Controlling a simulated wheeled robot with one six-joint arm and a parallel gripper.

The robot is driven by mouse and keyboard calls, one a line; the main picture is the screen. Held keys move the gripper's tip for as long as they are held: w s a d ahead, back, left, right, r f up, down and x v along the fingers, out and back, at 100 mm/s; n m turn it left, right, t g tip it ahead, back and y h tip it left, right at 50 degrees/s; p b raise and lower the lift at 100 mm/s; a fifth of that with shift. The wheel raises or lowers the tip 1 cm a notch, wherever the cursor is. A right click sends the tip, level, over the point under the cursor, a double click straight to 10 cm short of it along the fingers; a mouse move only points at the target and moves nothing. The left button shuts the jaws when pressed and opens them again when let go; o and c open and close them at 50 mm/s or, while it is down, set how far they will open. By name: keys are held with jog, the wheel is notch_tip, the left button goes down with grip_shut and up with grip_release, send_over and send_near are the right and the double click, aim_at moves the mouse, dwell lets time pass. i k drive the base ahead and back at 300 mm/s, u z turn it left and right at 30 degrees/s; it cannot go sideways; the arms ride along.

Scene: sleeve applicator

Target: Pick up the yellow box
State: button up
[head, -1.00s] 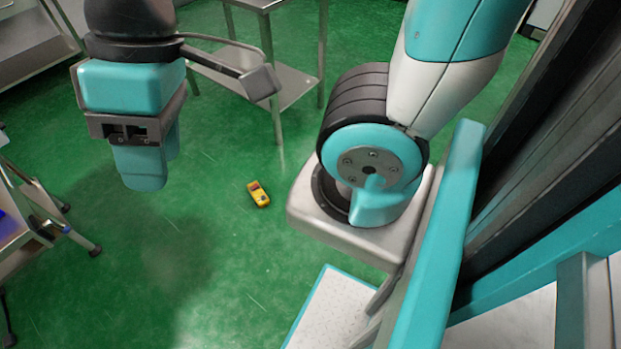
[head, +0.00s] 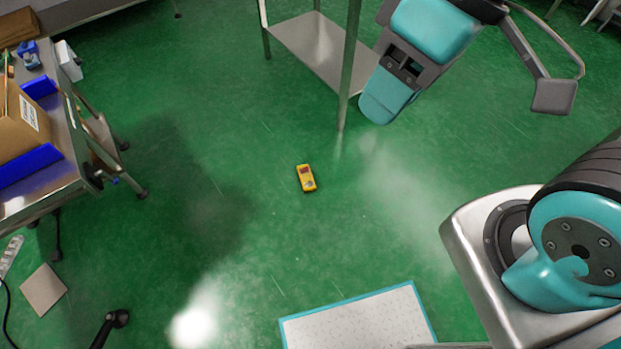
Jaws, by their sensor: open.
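The yellow box (head: 306,178) is a small yellow device with dark details. It lies on the green floor near the middle of the head view. The gap between the fingertips is hard to see from this angle.
A metal table (head: 318,45) with a low shelf stands behind the box. A wheeled bench (head: 70,165) with a cardboard box (head: 20,125) and blue parts is at the left. A flat cardboard piece (head: 43,289) lies at lower left. Floor around the yellow box is clear.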

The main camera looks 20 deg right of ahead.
aim_at(305, 177)
jog(key=z, duration=0.15)
jog(key=i, duration=1.05)
jog(key=u, duration=0.25)
